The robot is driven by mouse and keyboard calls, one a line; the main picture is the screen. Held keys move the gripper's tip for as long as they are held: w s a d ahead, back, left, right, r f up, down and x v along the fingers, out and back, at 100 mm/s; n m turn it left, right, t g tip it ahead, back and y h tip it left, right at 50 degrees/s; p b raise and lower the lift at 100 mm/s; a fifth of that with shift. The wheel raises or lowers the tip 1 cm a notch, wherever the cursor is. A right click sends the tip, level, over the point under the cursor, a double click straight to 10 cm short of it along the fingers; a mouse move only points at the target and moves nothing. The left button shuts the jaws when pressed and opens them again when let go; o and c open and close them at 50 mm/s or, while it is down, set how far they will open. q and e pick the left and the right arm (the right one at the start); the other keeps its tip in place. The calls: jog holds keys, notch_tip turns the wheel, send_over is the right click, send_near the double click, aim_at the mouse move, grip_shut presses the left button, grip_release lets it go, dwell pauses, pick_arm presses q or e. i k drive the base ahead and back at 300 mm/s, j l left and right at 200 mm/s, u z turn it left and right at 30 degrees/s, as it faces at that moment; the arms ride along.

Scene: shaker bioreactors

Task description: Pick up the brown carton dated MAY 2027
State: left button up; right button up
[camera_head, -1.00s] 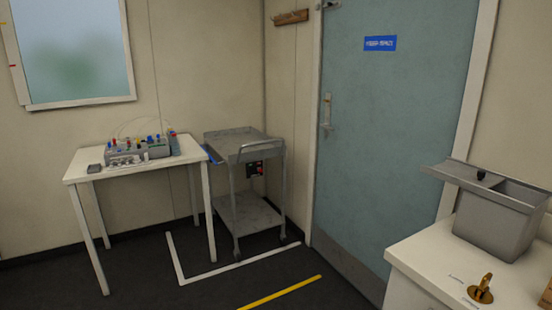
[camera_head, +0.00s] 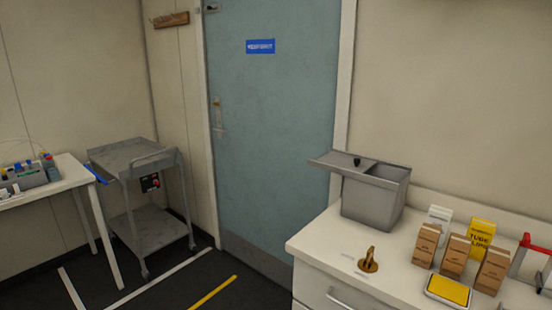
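Three brown cartons stand upright on the white counter at the right: a left one (camera_head: 426,245), a middle one (camera_head: 455,256) and a right one (camera_head: 491,270). Each has dark print on its front, too small to read, so I cannot tell which is dated MAY 2027. A white carton (camera_head: 440,216) and a yellow carton (camera_head: 481,236) with large dark print stand behind them. Neither of my grippers is in view.
The white counter (camera_head: 325,246) also holds a grey lidded bin (camera_head: 372,203), a brass object (camera_head: 368,262), a yellow-topped tray (camera_head: 448,290) and a red-handled item (camera_head: 530,243) at the right edge. A grey cart (camera_head: 150,229) and white table (camera_head: 70,172) stand left. Floor before the door is clear.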

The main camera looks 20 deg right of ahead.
aim_at(428, 240)
jog(key=z, duration=1.9)
